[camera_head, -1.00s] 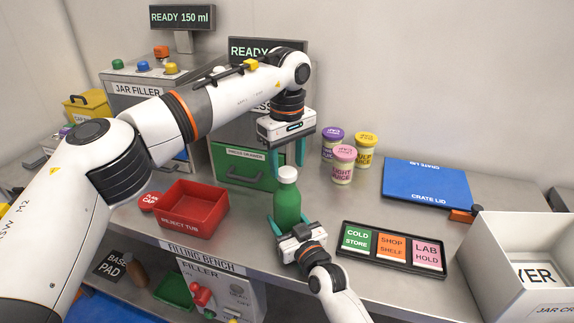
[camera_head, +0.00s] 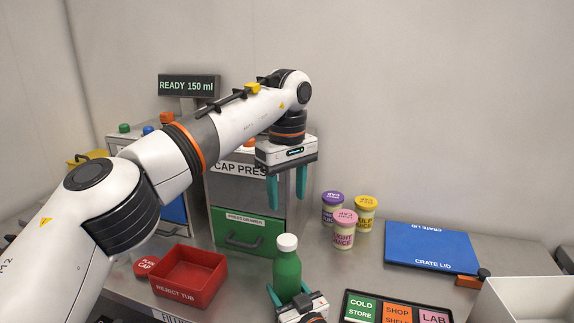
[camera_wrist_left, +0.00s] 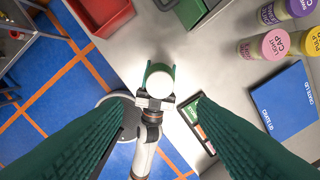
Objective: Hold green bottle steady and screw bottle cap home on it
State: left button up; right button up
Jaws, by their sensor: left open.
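The green bottle (camera_head: 287,277) stands upright at the front of the bench, with a white bottle cap (camera_head: 288,242) on its top. The wrist view looks down on the round white cap (camera_wrist_left: 160,85). My right gripper (camera_head: 288,296) is low at the bottle, its teal fingers on either side of the body and apparently closed on it. My left gripper (camera_head: 287,200) points down above the cap, open and empty, with a clear gap between its fingertips and the cap. How tightly the cap is seated cannot be told.
A red reject tub (camera_head: 190,277) is left of the bottle, and the cap press (camera_head: 250,205) stands behind. Several lidded jars (camera_head: 344,232) and a blue crate lid (camera_head: 430,247) lie right. A label tray (camera_head: 397,312) and a white crate (camera_head: 525,300) are at front right.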

pick_arm(q)
notch_tip(320, 180, up, 8)
jog(key=shift+f, duration=0.25)
pick_arm(e)
jog(key=o, duration=1.4)
jog(key=shift+o, duration=0.2)
jog(key=v, duration=1.2)
